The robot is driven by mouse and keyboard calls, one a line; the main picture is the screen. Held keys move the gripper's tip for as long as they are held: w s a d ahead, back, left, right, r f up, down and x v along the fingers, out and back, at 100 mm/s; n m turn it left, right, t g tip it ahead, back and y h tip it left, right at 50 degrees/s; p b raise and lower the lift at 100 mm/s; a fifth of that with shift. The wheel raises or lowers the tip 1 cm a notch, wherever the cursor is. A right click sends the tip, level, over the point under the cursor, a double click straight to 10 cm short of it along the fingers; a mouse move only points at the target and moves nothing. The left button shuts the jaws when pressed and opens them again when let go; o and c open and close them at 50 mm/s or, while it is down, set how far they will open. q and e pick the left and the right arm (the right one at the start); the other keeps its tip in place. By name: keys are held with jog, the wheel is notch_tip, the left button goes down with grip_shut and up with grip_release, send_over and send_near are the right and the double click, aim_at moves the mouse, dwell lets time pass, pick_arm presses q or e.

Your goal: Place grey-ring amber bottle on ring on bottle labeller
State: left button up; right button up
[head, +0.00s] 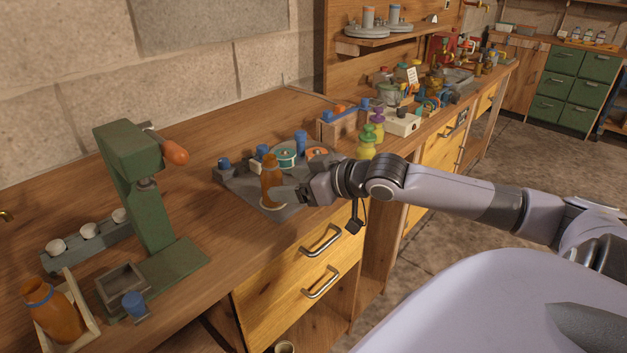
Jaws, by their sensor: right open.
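An amber bottle (269,172) stands upright at the front of the grey bottle labeller (237,188). Its base is over a pale ring (272,207) on the labeller plate and seems to rest there. The colour of the band on its neck is too small to tell. My right gripper (284,193) is open, with its fingertips at the lower right side of the bottle. I cannot tell whether they touch it. My left gripper is out of view.
A green press (145,190) stands on the left. Another amber bottle (54,310), blue-ringed, leans in a wooden tray (90,325). Yellow-green bottles (366,146) and a wooden block with blue parts (342,122) stand behind my arm. Bare bench lies between press and labeller.

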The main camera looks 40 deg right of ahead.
jog(key=shift+v, duration=0.95)
jog(key=shift+p+v, duration=0.7)
jog(key=shift+v, duration=0.8)
jog(key=shift+m+h, duration=0.5)
jog(key=shift+h, duration=0.1)
jog(key=s+f, duration=0.1)
jog(key=f, duration=0.2)
jog(key=s+f, duration=0.1)
jog(key=f, duration=0.2)
jog(key=s+d+f, duration=0.1)
jog(key=f, duration=0.2)
jog(key=shift+s+f, duration=0.15)
jog(key=shift+s, duration=0.15)
jog(key=s+a+f+g, duration=0.1)
jog(key=s+a+f, duration=0.1)
jog(key=f, duration=0.3)
jog(key=s+a+f, duration=0.2)
jog(key=s+f, duration=0.1)
jog(key=f, duration=0.2)
jog(key=s+a+f, duration=0.3)
jog(key=a+f, duration=0.1)
jog(key=a, duration=0.3)
jog(key=s+a+f+g, duration=0.1)
jog(key=s+a+f, duration=0.3)
jog(key=a, duration=0.3)
jog(key=shift+a+f+h, duration=0.25)
jog(key=shift+f+h, duration=0.05)
jog(key=shift+f, duration=0.1)
